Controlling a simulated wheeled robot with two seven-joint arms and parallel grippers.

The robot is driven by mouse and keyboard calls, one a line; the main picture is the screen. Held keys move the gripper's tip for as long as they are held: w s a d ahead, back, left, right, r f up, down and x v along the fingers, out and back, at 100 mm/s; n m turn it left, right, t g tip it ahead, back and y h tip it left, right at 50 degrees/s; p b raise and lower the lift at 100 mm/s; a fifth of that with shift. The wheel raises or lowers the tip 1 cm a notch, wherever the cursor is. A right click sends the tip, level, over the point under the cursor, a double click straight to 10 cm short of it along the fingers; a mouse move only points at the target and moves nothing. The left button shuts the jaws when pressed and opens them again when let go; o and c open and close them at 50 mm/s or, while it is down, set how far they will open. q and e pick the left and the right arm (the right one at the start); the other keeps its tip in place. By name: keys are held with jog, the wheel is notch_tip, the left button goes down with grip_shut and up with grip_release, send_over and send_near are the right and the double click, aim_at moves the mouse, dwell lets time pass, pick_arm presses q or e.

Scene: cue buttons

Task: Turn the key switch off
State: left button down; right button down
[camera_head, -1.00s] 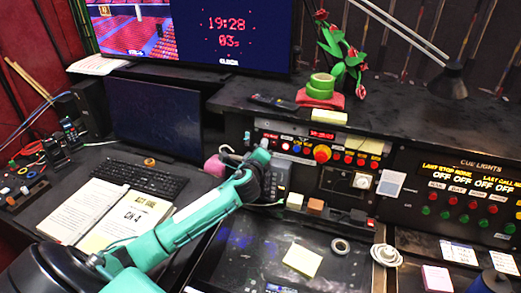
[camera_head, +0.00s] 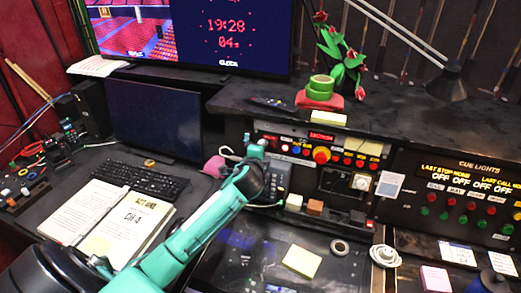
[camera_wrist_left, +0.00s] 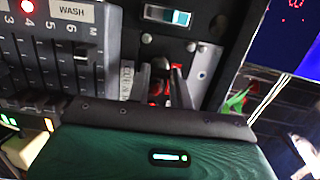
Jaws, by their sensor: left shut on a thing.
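My left gripper (camera_head: 252,147) is at the left end of the lit control panel, with its arm coming in from the lower left. In the left wrist view its fingers (camera_wrist_left: 161,84) are closed around a small dark and reddish part of the key switch (camera_wrist_left: 157,89) on the black panel. The fingers hide most of the switch, so I cannot tell which way the key is turned. In the head view the switch is hidden behind the gripper. My right gripper is not in view.
A blue-and-white rocker switch (camera_wrist_left: 180,18) and a grey fader panel (camera_wrist_left: 70,45) are close to the fingers.

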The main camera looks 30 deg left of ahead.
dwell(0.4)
pick_arm(q)
jog(key=c, duration=1.3)
grip_release()
jog(key=shift+c, duration=0.2)
jog(key=shift+o, duration=0.5)
jog(key=b+v, duration=0.4)
jog(key=v, duration=0.9)
jog(key=shift+s+r, duration=0.15)
jog(key=shift+s, duration=0.25)
jog(key=shift+d, duration=0.1)
